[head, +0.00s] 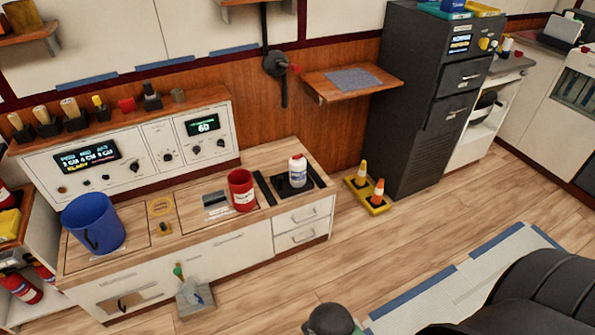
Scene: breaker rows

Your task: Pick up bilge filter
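Nothing in view is clearly marked as the bilge filter, so I cannot tell which object it is. A red open-topped can (241,192) with a pale label stands upright on the wooden counter (190,222). To its right a white bottle (297,173) with a red band stands on a black plate. A blue bucket (94,224) stands at the counter's left end. Neither of my grippers shows in the head view.
A control panel (122,152) backs the counter. A dark cabinet (415,110) stands right of a small wall shelf (350,82). A yellow base with small cones (366,196) and a grey stand (196,300) are on the floor. A black padded seat (540,285) fills the lower right.

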